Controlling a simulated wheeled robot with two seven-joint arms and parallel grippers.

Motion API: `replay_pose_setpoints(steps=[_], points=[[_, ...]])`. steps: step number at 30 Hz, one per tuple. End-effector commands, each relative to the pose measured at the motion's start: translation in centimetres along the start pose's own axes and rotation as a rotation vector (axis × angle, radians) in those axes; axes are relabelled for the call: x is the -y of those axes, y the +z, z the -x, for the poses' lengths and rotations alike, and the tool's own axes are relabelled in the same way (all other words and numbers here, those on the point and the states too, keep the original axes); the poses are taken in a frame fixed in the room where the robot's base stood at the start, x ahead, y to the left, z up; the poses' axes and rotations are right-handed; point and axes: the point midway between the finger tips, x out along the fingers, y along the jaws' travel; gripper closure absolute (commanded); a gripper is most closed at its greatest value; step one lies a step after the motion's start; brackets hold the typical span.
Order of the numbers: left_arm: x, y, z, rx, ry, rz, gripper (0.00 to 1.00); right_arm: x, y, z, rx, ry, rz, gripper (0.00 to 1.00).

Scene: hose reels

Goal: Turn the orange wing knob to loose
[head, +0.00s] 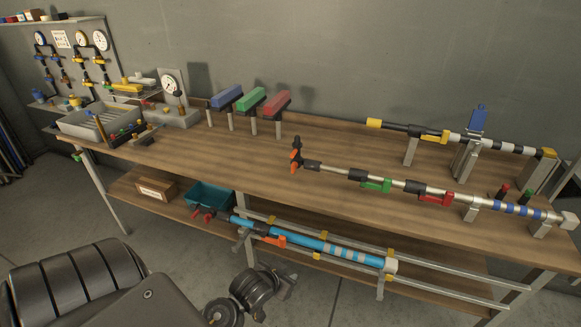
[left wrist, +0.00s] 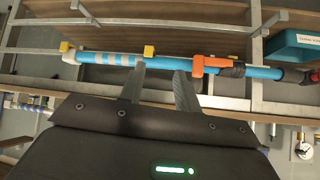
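An orange winged part (head: 270,239) sits on the blue pole (head: 310,247) on the lower level of the bench. In the left wrist view the orange part (left wrist: 205,65) sits just right of the fingers on the blue pole (left wrist: 115,59). My left gripper (head: 284,284) is below the pole in the head view, its shape partly unclear. In the left wrist view its two fingers (left wrist: 160,72) stand apart with nothing between them. Their tips overlap the pole's lower edge; contact cannot be told. My right gripper is not in view.
Yellow clamps (head: 318,254) and metal rails (head: 440,275) lie along the blue pole. A teal bin (head: 210,194) and a cardboard box (head: 156,188) stand behind it. Above, the benchtop (head: 215,150) holds another pole (head: 400,184) with an orange-black end fitting (head: 296,160).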

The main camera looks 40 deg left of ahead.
Motion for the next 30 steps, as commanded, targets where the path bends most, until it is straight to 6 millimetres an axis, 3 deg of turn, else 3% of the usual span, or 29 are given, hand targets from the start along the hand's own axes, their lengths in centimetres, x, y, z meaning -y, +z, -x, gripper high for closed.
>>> replay_pose_setpoints(steps=[6, 13, 17, 23, 30], points=[[6.1, -9.4, -3.5, -0.322, -0.097, 0.091, 0.67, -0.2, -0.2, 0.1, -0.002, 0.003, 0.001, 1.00], [13.0, -18.8, -3.9, -0.665, -0.183, 0.135, 0.67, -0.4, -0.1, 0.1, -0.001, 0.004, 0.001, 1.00], [14.6, -20.9, -3.4, -0.749, -0.199, 0.140, 0.67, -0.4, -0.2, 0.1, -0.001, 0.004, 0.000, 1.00], [14.9, -21.5, -3.5, -0.763, -0.202, 0.140, 0.67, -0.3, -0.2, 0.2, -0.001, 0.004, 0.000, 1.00], [15.7, -23.9, -5.7, -0.763, -0.203, 0.140, 0.67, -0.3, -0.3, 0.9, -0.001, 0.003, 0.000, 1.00]])
